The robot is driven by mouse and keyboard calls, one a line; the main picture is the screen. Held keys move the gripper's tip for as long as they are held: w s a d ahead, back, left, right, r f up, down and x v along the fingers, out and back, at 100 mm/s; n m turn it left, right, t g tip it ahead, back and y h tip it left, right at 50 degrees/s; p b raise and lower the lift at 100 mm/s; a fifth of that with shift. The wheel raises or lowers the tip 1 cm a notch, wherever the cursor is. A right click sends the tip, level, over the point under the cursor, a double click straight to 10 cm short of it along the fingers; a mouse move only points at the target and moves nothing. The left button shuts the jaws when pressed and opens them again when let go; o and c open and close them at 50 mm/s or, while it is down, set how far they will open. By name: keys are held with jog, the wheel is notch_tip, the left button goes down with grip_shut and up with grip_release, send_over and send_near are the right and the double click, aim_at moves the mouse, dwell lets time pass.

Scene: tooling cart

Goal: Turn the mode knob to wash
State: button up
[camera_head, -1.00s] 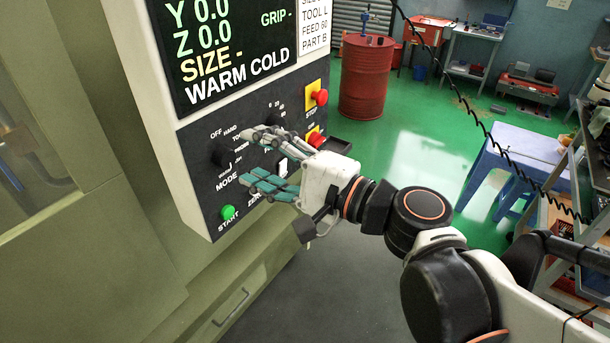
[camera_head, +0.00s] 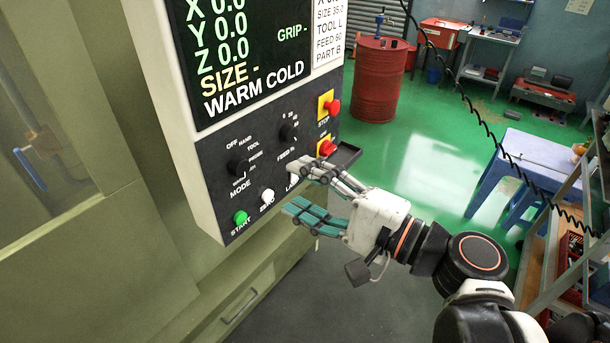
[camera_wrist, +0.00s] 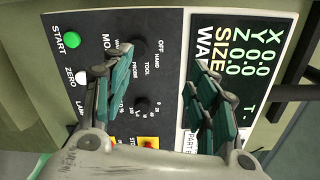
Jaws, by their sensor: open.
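The mode knob (camera_head: 237,167) is a dark round knob on the black lower panel, ringed by small labels such as OFF, HAND and TOOL. A label that seems to read WASH lies below it. I cannot tell clearly which label it points at. My gripper (camera_head: 292,190) is open and empty, right of the knob and apart from it, with its green-padded fingers toward the panel. In the wrist view, the fingers (camera_wrist: 155,80) stand spread before the panel, and the left finger hides part of the mode dial area.
The feed knob (camera_head: 288,132) sits up and right of the mode knob. A green START button (camera_head: 240,217) and a white ZERO button (camera_head: 267,196) lie below. Red stop buttons (camera_head: 332,106) and a small dark tray (camera_head: 345,155) are at the panel's right edge.

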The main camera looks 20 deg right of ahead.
jog(key=shift+p+v, duration=0.3)
jog(key=shift+v, duration=0.7)
